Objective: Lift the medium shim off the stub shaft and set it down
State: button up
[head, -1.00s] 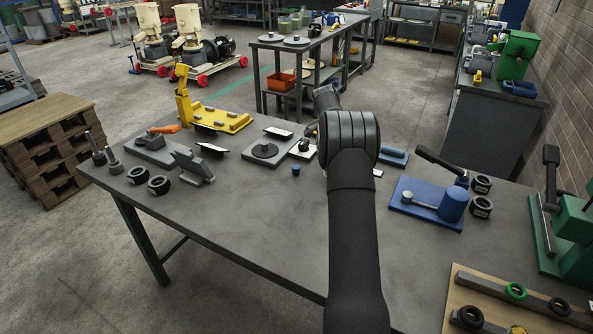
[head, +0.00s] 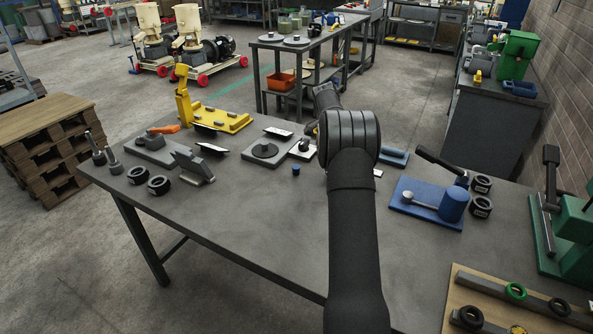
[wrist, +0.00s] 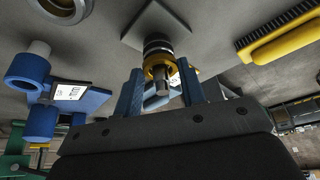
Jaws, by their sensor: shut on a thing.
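In the wrist view my gripper (wrist: 162,72) has its two blue fingers on either side of a yellow-brown ring (wrist: 152,72), which I take for the medium shim. It is shut on this ring. The ring is around the grey stub shaft (wrist: 156,103), whose end points toward the camera between the fingers. Dark and silvery rings sit behind it, against a grey square plate (wrist: 182,22). I cannot tell whether the ring has shifted along the shaft. In the head view my arm hides the gripper, the shaft and the shim.
A blue fixture (wrist: 88,100) with a white label is left of my gripper in the wrist view. A yellow-handled brush (wrist: 285,43) lies to the right. In the head view a blue plate with a cylinder (head: 453,204) stands right of my arm. The table's front middle (head: 260,220) is clear.

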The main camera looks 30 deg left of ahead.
notch_tip(320, 180, up, 7)
dwell(1.2)
dwell(0.4)
jog(key=s+d+r+n+y, duration=0.1)
jog(key=s+d+r+n, duration=0.15)
jog(key=d, duration=0.85)
jog(key=s+d+r+n, duration=0.15)
jog(key=d+r, duration=0.25)
jog(key=d, duration=0.7)
jog(key=s+d+r+n+y, duration=0.1)
jog(key=s+d+n, duration=0.1)
jog(key=s+d, duration=1.2)
jog(key=shift+d+r+n+t+y, duration=0.15)
jog(key=shift+d+n+t+y, duration=0.2)
jog(key=shift+d, duration=0.5)
